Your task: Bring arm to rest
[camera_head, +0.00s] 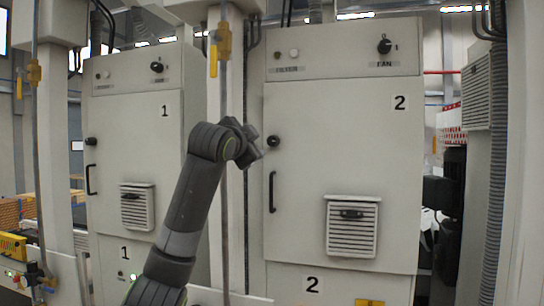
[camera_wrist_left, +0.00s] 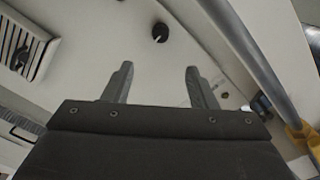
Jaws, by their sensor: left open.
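My left arm rises from the bottom of the head view, and its dark grey gripper (camera_head: 252,148) is in front of the gap between cabinet 1 (camera_head: 125,190) and cabinet 2 (camera_head: 305,200). The fingers are hard to make out there. In the left wrist view the gripper (camera_wrist_left: 159,84) has its two fingers wide apart with nothing between them. A pale panel with a dark round knob (camera_wrist_left: 160,32) is beyond the fingertips. My right gripper is in neither view.
A vertical pipe (camera_head: 224,85) with a yellow valve handle (camera_head: 213,58) stands close behind my left arm. Cabinet 2 has a black door handle (camera_head: 271,191) and a vent (camera_head: 352,227). A ribbed hose (camera_head: 494,170) runs down at the right.

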